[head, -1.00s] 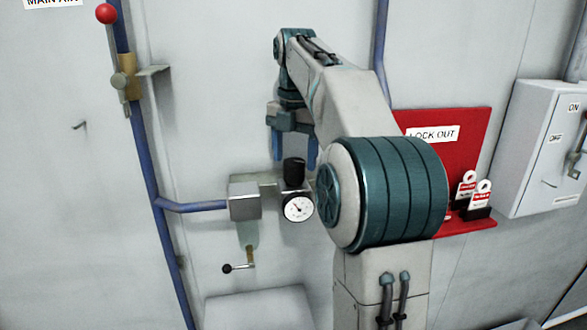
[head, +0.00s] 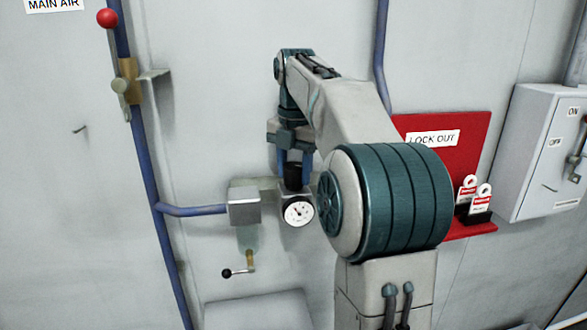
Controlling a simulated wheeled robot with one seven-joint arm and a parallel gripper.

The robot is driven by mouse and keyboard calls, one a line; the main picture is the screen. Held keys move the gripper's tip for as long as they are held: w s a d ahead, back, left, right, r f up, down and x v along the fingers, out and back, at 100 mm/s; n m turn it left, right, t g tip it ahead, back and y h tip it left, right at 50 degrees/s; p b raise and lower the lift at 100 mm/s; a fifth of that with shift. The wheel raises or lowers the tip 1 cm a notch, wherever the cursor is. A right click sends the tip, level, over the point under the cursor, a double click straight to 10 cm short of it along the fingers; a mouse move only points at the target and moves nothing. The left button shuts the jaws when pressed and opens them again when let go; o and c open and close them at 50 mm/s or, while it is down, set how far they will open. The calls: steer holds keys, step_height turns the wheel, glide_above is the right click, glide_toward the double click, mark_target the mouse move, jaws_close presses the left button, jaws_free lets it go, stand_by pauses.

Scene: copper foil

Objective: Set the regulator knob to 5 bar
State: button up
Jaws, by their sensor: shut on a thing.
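The black regulator knob (head: 292,177) stands upright on top of the regulator, to the right of the grey filter block (head: 244,205). A round white pressure gauge (head: 298,212) faces out just below the knob. Its needle shows, but the scale numbers are too small to read. My gripper (head: 294,168) points down from above, its blue fingers on either side of the knob, shut on it. The knob hides parts of the fingers, and my arm covers the area to the right.
A blue pipe (head: 178,209) feeds the block from the left. A red-balled main air lever (head: 107,18) is at upper left. A small black-ended drain lever (head: 238,270) sits below the block. A red lockout board (head: 470,125) and grey switch box (head: 540,150) are at right.

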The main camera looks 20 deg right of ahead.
steer(key=shift+m, duration=0.3)
steer(key=m+p, duration=0.2)
steer(key=m, duration=0.2)
steer(key=shift+r+m+p, duration=0.15)
steer(key=shift+m+p, duration=0.15)
steer(key=m+p, duration=0.2)
steer(key=m, duration=0.4)
steer(key=m+p, duration=0.2)
steer(key=m, duration=0.4)
steer(key=shift+m, duration=0.3)
steer(key=m, duration=0.5)
steer(key=shift+p, duration=0.3)
steer(key=m, duration=0.6)
steer(key=shift+w, duration=0.1)
steer(key=m, duration=1.2)
steer(key=shift+m, duration=0.3)
steer(key=m, duration=0.5)
